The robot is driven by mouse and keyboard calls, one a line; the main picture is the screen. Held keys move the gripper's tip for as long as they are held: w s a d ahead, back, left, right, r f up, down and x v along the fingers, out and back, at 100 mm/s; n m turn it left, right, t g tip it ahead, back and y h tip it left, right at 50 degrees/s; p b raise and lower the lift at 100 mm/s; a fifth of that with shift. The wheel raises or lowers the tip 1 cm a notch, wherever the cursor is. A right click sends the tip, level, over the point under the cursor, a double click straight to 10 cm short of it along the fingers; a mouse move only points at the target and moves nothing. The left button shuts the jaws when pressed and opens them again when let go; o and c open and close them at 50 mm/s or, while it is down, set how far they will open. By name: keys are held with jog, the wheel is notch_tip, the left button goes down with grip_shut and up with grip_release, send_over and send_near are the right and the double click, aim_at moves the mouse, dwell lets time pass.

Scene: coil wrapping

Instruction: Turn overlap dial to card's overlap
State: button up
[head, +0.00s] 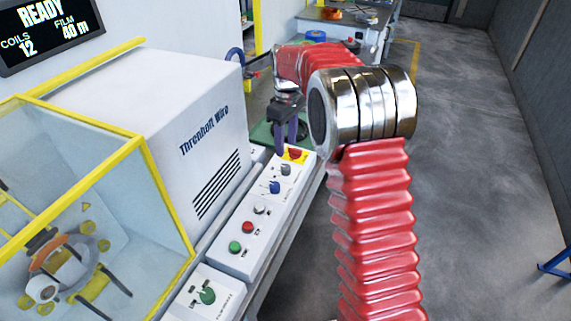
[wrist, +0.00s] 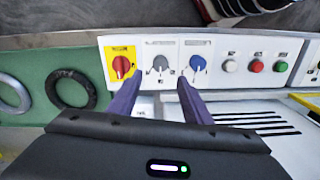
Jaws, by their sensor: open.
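A grey dial (wrist: 160,64) and a blue dial (wrist: 197,64) sit side by side on a white control panel (wrist: 215,85). Their labels are too small to read, so I cannot tell which one is the overlap dial. In the head view the grey dial (head: 285,169) and blue dial (head: 274,187) lie below my gripper (head: 285,146). In the wrist view my gripper (wrist: 158,92) is open and empty. Its fingers flank the grey dial's column, the right tip close to the blue dial. Contact cannot be told. I see no readable overlap card.
A red knob on yellow (wrist: 121,65) sits left of the grey dial. White (wrist: 230,66), red (wrist: 256,66) and green (wrist: 281,67) buttons sit right. A green dial (head: 207,295) is nearer. A black ring (wrist: 71,89) lies on a green mat. A display (head: 48,30) reads READY.

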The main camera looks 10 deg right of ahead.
aim_at(286, 166)
notch_tip(286, 166, down, 9)
jog(key=shift+f, duration=0.15)
jog(key=shift+c, duration=0.2)
jog(key=c, duration=1)
